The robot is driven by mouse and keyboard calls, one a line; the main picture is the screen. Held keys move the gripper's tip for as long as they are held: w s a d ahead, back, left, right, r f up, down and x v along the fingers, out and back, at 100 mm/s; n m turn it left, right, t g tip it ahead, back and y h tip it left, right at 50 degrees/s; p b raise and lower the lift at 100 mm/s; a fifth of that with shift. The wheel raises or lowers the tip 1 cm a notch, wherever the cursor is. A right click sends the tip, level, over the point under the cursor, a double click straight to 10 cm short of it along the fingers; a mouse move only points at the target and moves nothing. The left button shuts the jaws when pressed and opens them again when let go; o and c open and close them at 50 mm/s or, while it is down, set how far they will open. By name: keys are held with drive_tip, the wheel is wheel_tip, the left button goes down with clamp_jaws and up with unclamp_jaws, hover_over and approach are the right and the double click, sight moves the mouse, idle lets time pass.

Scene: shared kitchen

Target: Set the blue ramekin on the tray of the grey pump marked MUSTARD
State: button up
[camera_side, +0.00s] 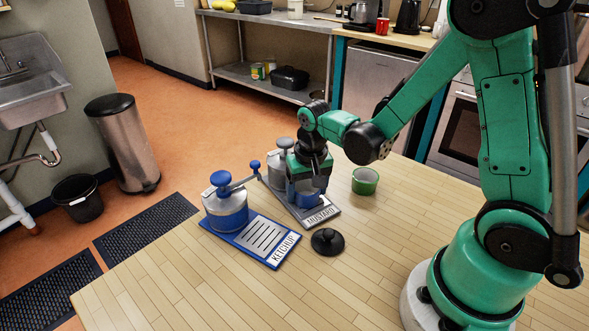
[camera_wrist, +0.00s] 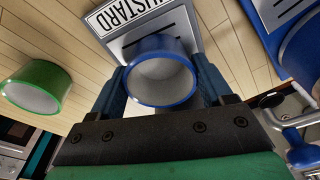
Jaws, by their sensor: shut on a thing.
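The blue ramekin (camera_side: 307,198) is between the fingers of my gripper (camera_side: 306,186), which is shut on it. In the wrist view the ramekin (camera_wrist: 160,46) sits between both fingers (camera_wrist: 163,82), its pale inside facing the camera. The grey pump (camera_side: 281,158) stands behind my gripper, partly hidden by it. Its tray (camera_side: 290,207) carries the MUSTARD label (camera_side: 321,214) at the front end. The ramekin is at the tray, behind the label. I cannot tell whether its base touches the tray.
A blue pump (camera_side: 226,212) with a KETCHUP tray (camera_side: 250,243) stands to the left. A green ramekin (camera_side: 365,181) is to the right, also in the wrist view (camera_wrist: 36,86). A black knobbed lid-like object (camera_side: 327,242) lies in front. The wooden counter (camera_side: 390,235) is clear at the right front.

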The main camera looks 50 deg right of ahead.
drive_tip(key=o, duration=1.2)
drive_tip(key=shift+o, duration=0.2)
drive_tip(key=shift+r, duration=0.15)
wheel_tip(320, 180, up, 12)
drive_tip(key=s, duration=0.1)
drive_tip(key=shift+s+a+n+t+y, duration=0.1)
drive_tip(key=shift+s+a+n+t, duration=0.5)
drive_tip(key=shift+a+n+t, duration=0.3)
drive_tip(key=shift+s+a+n+t+y, duration=0.1)
drive_tip(key=shift+s+a+n+t, duration=0.55)
drive_tip(key=shift+n+t, duration=0.45)
drive_tip(key=shift+s+a+n+t+y, duration=0.1)
drive_tip(key=shift+s+a+n+t, duration=0.45)
drive_tip(key=shift+a+n+t, duration=0.35)
drive_tip(key=shift+d, duration=0.1)
